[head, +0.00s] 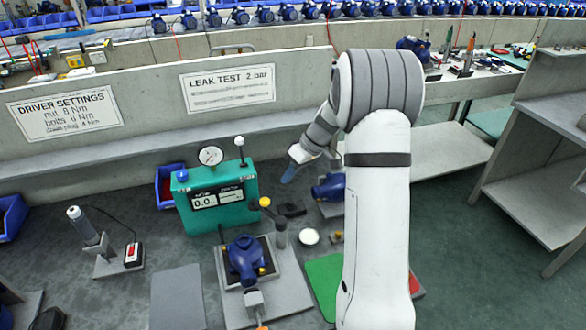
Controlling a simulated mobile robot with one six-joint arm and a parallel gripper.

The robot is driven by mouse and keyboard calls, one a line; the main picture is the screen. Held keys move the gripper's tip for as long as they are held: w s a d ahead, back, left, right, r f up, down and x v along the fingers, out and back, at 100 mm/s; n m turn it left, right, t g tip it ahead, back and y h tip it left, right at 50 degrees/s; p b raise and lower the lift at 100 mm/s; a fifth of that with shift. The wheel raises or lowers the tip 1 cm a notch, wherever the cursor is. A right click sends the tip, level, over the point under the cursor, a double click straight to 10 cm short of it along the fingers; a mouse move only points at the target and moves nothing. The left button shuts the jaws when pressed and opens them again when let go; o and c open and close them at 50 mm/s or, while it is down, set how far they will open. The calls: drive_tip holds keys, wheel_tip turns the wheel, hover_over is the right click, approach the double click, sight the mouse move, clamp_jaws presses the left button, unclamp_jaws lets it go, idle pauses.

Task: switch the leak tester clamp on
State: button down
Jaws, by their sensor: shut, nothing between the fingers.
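The leak tester (217,217) is a teal box in the head view, left of centre on the bench. It carries a round gauge (210,156), a display (217,196) reading about 0.0, and a blue knob at its left top. A lever with a white ball knob (239,142) stands nearly upright at its right top; which part works the clamp I cannot tell. A blue pump (245,257) sits on a grey plate in front. My gripper (288,175) is shut and empty, apart from and right of the lever.
A second blue pump (328,187), a white round dish (309,237) and a green mat (325,280) lie near my arm. A driver in its stand (85,228) is at left. A concrete ledge runs behind.

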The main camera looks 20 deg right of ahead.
sight(255, 208)
drive_tip(key=s+a+f+p, duration=0.1)
drive_tip(key=a+f, duration=0.4)
drive_tip(key=a, duration=0.1)
drive_tip(key=shift+s+f, duration=0.2)
drive_tip(key=shift+f, duration=0.05)
drive_tip(key=shift+a+n+b, duration=0.2)
drive_tip(key=shift+n+b, duration=0.2)
drive_tip(key=shift+b, duration=0.1)
drive_tip(key=s+a+n+g+b, duration=0.1)
drive_tip(key=n+b, duration=0.1)
drive_tip(key=s+a+n+g+b, duration=0.1)
drive_tip(key=a+b, duration=0.1)
drive_tip(key=s+a+n+g+b, duration=0.1)
drive_tip(key=n+b, duration=0.1)
drive_tip(key=b, duration=0.1)
drive_tip(key=shift+a+f+n+g, duration=0.1)
drive_tip(key=shift+a+n+g, duration=0.2)
drive_tip(key=shift+a, duration=0.05)
drive_tip(key=shift+s+a+n+g+h+b, duration=0.35)
drive_tip(key=shift+s+n+g, duration=0.2)
drive_tip(key=shift+n, duration=0.6)
drive_tip(key=shift+s+a+n+g+h+b, duration=0.2)
drive_tip(key=shift+s+n+g+h, duration=0.35)
drive_tip(key=shift+n, duration=0.6)
